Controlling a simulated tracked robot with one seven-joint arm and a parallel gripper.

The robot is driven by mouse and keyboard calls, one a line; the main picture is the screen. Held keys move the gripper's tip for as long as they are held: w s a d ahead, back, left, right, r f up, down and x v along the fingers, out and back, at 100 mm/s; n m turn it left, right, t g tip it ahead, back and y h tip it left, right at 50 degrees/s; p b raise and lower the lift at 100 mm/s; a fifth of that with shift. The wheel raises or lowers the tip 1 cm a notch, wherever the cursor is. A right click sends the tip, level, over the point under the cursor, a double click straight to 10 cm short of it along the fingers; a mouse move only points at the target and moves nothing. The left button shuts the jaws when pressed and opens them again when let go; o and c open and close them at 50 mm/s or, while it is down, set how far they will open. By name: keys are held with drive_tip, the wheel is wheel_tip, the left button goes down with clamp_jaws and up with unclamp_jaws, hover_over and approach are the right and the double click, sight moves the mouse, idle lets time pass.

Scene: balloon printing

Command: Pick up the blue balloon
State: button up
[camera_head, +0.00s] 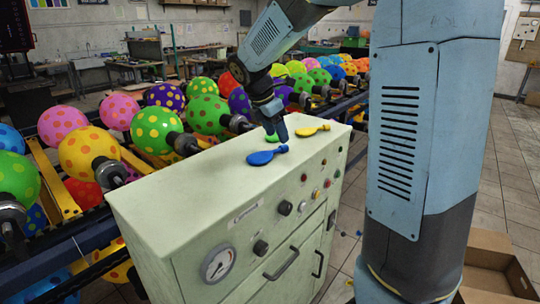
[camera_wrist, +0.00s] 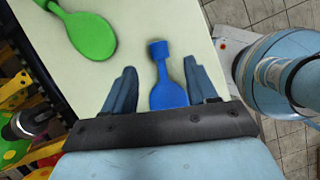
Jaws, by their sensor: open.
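The blue balloon (camera_head: 264,157), flat and uninflated, lies on the pale top of the machine cabinet (camera_head: 180,195). My gripper (camera_head: 277,137) points down over the cabinet top, close to the blue balloon. In the wrist view my gripper (camera_wrist: 160,68) is open, and the blue balloon (camera_wrist: 168,94) shows between its two fingers, with its neck pointing away from the palm. Gaps show on both sides of it. I cannot tell how high the fingertips are above the surface.
A green balloon (camera_head: 271,138), seen also in the wrist view (camera_wrist: 91,36), lies near the blue one. A yellow balloon (camera_head: 312,130) lies to its right. Inflated dotted balloons (camera_head: 155,129) line a rack at the left. A cardboard box (camera_head: 488,250) is at the lower right.

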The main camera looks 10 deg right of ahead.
sight(280, 148)
drive_tip(key=shift+x, duration=2.6)
drive_tip(key=shift+a, duration=0.1)
drive_tip(key=shift+c, duration=0.3)
drive_tip(key=c, duration=0.9)
drive_tip(key=shift+o, duration=0.2)
